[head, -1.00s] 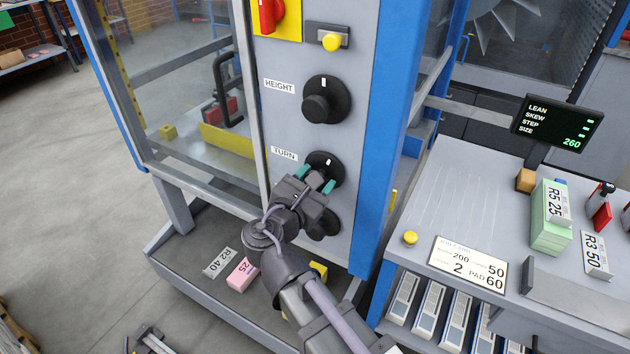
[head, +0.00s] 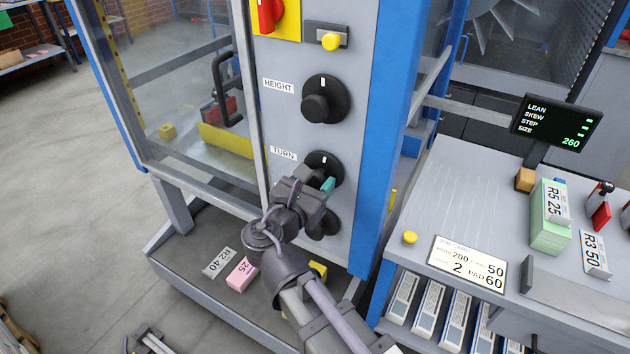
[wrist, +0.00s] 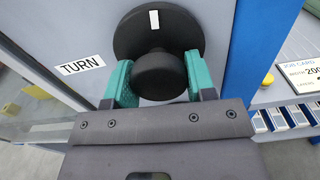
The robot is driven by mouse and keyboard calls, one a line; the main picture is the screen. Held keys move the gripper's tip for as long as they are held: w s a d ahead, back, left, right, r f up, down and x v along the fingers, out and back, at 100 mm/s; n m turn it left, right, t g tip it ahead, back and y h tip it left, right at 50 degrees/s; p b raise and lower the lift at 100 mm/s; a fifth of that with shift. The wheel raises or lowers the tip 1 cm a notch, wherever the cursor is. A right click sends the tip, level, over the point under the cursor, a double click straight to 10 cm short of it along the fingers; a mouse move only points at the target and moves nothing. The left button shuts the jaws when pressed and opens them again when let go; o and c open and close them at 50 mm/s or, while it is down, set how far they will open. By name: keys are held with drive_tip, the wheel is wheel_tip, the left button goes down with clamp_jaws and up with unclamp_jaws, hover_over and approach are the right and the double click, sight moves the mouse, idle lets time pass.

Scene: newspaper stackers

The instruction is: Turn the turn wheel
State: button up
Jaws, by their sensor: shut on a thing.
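The turn wheel is a black disc (head: 324,164) with a white mark at its top and a round black knob (wrist: 160,75) on its face. The label TURN (head: 284,153) is to its left on the grey panel. My gripper (head: 315,182) is at the wheel; in the wrist view its green finger pads (wrist: 158,80) stand on either side of the knob, shut on it. The gripper hides the lower part of the wheel in the head view.
The HEIGHT wheel (head: 326,98) is above on the same panel, and another black knob (head: 325,224) is below, partly behind my gripper. A blue post (head: 382,140) edges the panel at right. A bench (head: 450,190) with a job card (head: 467,262) stands to the right.

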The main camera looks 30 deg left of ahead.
drive_tip(key=shift+n, duration=0.5)
idle(2.4)
drive_tip(key=o, duration=0.9)
